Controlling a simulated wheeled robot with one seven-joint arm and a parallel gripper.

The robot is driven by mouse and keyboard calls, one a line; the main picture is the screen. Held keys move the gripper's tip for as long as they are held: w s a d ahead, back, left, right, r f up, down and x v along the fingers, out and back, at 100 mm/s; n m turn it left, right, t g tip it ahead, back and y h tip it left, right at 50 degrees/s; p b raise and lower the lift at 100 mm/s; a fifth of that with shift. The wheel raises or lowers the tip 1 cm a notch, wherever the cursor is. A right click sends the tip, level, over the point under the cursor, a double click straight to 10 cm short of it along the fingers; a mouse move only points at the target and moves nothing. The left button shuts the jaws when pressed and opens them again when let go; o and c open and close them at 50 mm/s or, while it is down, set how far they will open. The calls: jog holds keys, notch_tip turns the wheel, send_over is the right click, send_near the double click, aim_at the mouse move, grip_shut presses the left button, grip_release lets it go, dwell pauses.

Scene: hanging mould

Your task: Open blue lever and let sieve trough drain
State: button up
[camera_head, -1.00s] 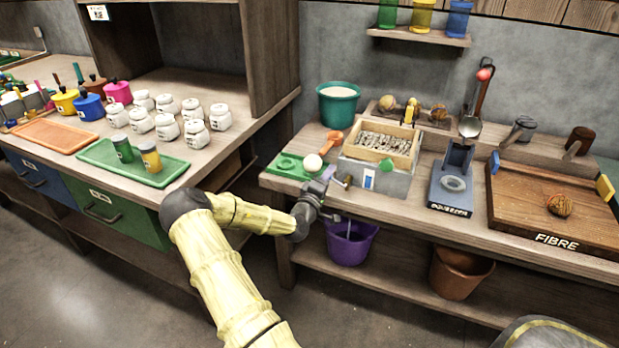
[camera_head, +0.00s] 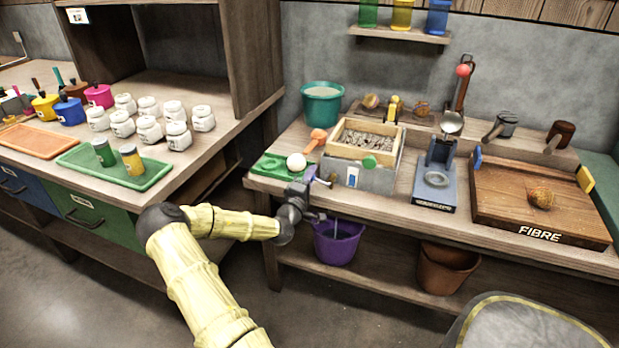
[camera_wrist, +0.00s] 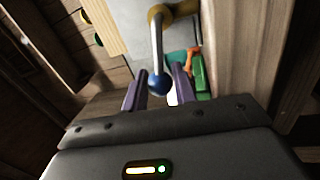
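The sieve trough (camera_head: 372,180) is a grey box with a wooden-framed sieve (camera_head: 340,148) on top, standing near the front edge of the right bench. In the wrist view, a grey lever arm (camera_wrist: 157,45) with a brass pivot ends in a blue ball (camera_wrist: 157,85). My gripper (camera_head: 318,180) is at the left front corner of the trough. In the wrist view, the two purple fingers of my gripper (camera_wrist: 158,90) stand apart, one on each side of the blue ball, with gaps visible. The lever is hard to make out in the head view.
A purple bucket (camera_head: 338,245) stands on the lower shelf below my gripper, with a thin pale vertical line above it that I cannot identify. A green tray (camera_head: 270,166) with a white ball lies left of the trough. A blue squeezer (camera_head: 434,195) stands right of it.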

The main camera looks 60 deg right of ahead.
jog(key=shift+o, duration=1.3)
jog(key=shift+a, duration=0.1)
jog(key=p+v, duration=0.1)
jog(key=v, duration=1.6)
jog(key=shift+a+f, duration=0.1)
